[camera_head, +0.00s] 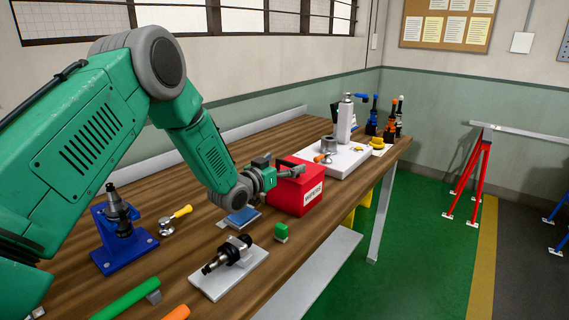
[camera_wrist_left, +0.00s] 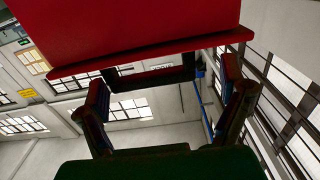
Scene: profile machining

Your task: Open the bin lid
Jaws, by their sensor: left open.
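The red bin (camera_head: 297,196) with a white label stands on the wooden workbench, near its front edge. Its lid (camera_head: 312,176) appears closed, though my gripper partly hides the top. In the left wrist view a large red surface with a projecting rim, part of the bin (camera_wrist_left: 140,30), fills the top. My left gripper (camera_head: 282,166) is at the bin's upper left side, fingers pointing toward the lid. Whether a finger touches the rim is unclear. My right gripper is out of view.
A blue stand (camera_head: 124,240), a yellow-handled tool (camera_head: 176,219), a blue block (camera_head: 240,217), a green block (camera_head: 281,232) and a plate with a dark tool holder (camera_head: 229,275) lie nearby. A white tray with parts (camera_head: 340,160) stands behind the bin.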

